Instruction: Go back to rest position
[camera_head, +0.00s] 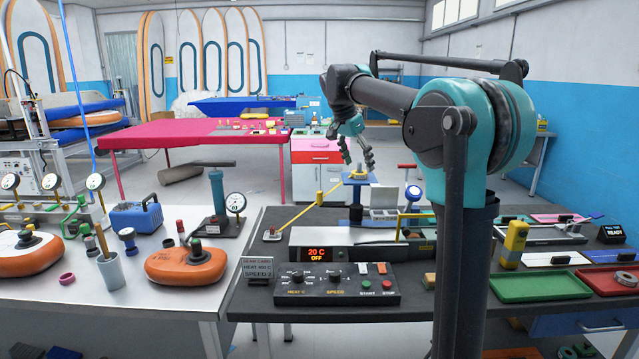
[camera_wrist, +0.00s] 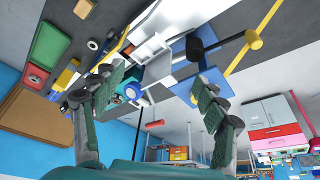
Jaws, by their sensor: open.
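My gripper (camera_head: 358,152) hangs in the air above the back of the dark workbench (camera_head: 262,303), fingers pointing down. In the wrist view its two dark green fingers (camera_wrist: 152,100) are spread wide apart, with nothing held between them. In the head view a blue stand (camera_head: 356,181) with a small yellowish item on top is just below the fingertips; they look apart, but I cannot tell the exact gap. My arm reaches out from its dark column at the right and is bent at the teal joint.
A control box (camera_head: 338,287) and a display reading 20 C OFF (camera_head: 317,254) stand on the bench. A yellow bar (camera_head: 297,214) slants up near the stand. Green tray (camera_head: 540,286) and red tray (camera_head: 606,280) lie right. A white table (camera_head: 130,318) with orange boards is left.

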